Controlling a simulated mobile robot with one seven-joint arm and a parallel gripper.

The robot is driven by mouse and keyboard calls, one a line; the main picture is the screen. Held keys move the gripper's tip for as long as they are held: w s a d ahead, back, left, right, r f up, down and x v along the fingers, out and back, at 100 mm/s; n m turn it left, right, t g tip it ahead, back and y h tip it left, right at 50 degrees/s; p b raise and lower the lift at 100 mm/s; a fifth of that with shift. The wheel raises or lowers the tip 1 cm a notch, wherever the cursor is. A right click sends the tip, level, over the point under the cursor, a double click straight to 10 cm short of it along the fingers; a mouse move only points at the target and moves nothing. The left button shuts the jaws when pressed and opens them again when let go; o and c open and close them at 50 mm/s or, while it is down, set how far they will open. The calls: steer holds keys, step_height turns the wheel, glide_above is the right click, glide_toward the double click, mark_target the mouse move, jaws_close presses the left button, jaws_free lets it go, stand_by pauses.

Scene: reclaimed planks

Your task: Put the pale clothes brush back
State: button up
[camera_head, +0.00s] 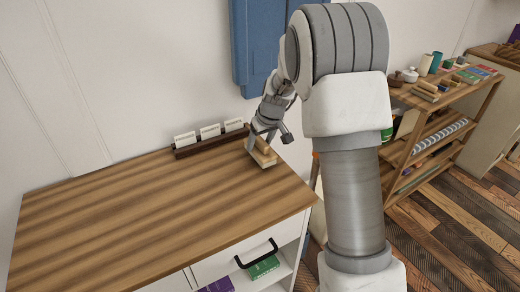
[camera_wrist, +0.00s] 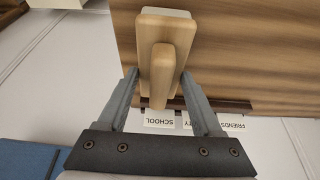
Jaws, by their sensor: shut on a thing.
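The pale clothes brush (camera_head: 264,158) is a light wooden block with a raised grip and a pale underside. My gripper (camera_head: 261,146) is shut on it at the back right of the wooden tabletop, beside the card rack. In the wrist view the brush (camera_wrist: 175,32) sits between the fingertips of my gripper (camera_wrist: 159,80), its grip pointing toward the palm. I cannot tell whether the brush touches the tabletop or hangs just above it.
A dark rack (camera_head: 190,150) with three white cards stands along the back; one card reads SCHOOL (camera_wrist: 160,122), another FRIENDS. The wooden tabletop (camera_head: 130,215) is otherwise clear. A drawer handle (camera_head: 257,253) is at the front. A loaded shelf (camera_head: 440,130) stands right.

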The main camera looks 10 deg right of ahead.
steer(key=shift+f, duration=0.85)
steer(key=shift+f, duration=0.1)
steer(key=o, duration=1.2)
steer(key=p+v, duration=0.2)
steer(key=v, duration=0.9)
steer(key=shift+r, duration=0.4)
steer(key=s+a+r+m, duration=0.2)
steer(key=s+r, duration=0.8)
steer(key=s, duration=0.5)
steer(key=s+m+t+h, duration=0.1)
steer(key=s, duration=1.5)
steer(key=shift+s+d+f+m, duration=0.2)
steer(key=shift+s+d+m, duration=0.1)
steer(key=shift+d, duration=0.05)
